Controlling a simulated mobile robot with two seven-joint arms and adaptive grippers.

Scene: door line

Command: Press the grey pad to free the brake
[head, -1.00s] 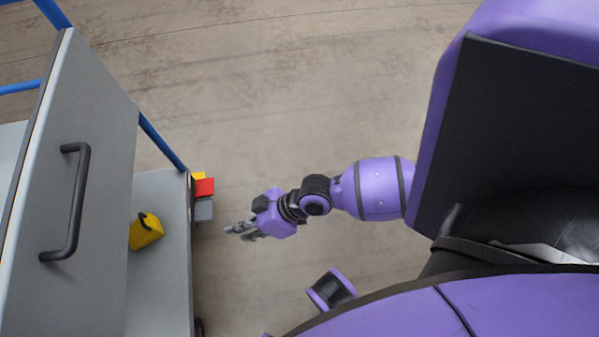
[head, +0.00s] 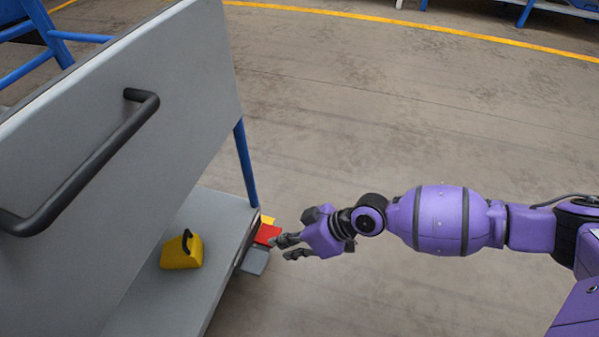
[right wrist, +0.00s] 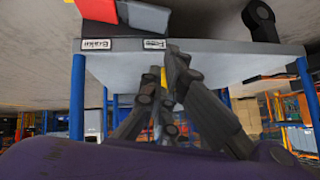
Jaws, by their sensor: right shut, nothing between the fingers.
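The grey pad (head: 255,261) sticks out from the end of the cart's shelf in the head view, beside a red pad (head: 267,234) and a yellow pad (head: 267,219). My right gripper (head: 282,248) is shut and empty, with its fingertips just right of the red and grey pads. I cannot tell whether they touch. In the right wrist view the fingers (right wrist: 166,80) point up at the shelf edge, below the red pad (right wrist: 97,9) and a light grey block (right wrist: 146,16). My left gripper is out of view.
The grey cart panel with a black handle (head: 92,165) stands at the left. A yellow block (head: 182,251) with a dark handle sits on the shelf (head: 205,214). Two small labels (right wrist: 97,45) mark the shelf edge.

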